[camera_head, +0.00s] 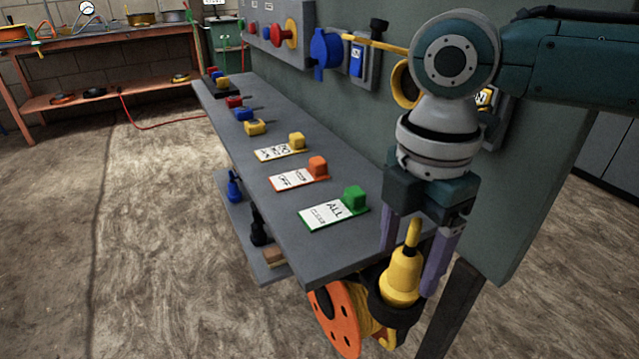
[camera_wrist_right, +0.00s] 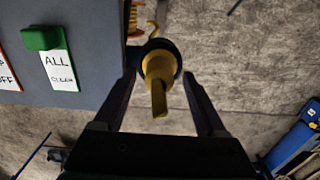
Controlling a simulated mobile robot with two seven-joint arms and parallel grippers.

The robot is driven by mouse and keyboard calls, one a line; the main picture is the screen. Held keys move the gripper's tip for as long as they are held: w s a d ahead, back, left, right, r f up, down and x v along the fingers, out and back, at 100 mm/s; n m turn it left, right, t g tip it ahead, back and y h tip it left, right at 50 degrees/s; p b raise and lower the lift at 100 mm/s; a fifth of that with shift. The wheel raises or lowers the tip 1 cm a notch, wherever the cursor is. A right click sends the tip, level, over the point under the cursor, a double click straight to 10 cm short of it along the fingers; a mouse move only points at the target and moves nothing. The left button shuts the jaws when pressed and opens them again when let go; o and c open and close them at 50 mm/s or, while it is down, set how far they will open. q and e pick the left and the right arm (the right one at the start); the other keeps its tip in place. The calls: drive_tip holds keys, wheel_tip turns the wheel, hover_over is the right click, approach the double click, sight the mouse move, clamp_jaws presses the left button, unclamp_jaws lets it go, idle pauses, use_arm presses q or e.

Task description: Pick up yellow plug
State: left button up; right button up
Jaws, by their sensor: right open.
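The yellow plug (camera_head: 402,275) stands upright in a black round holder (camera_head: 395,312) beside the near right end of the grey shelf. It also shows in the wrist view (camera_wrist_right: 159,72), with its narrow yellow tip toward the camera and the black ring around it. My right gripper (camera_head: 411,268) is open and points down over the plug. Its two fingers are on either side of the plug, and I cannot tell whether either touches it. In the wrist view the fingers (camera_wrist_right: 161,85) flank the plug. My left gripper is not in view.
The grey shelf (camera_head: 240,130) carries tags with green, orange and yellow blocks, plus small padlock-like items. An orange reel (camera_head: 334,318) hangs below its near end. A green-grey panel (camera_head: 520,190) stands close behind my right arm. A workbench (camera_head: 90,45) is at the far left. Open floor lies left.

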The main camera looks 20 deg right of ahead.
clamp_jaws()
idle(0.6)
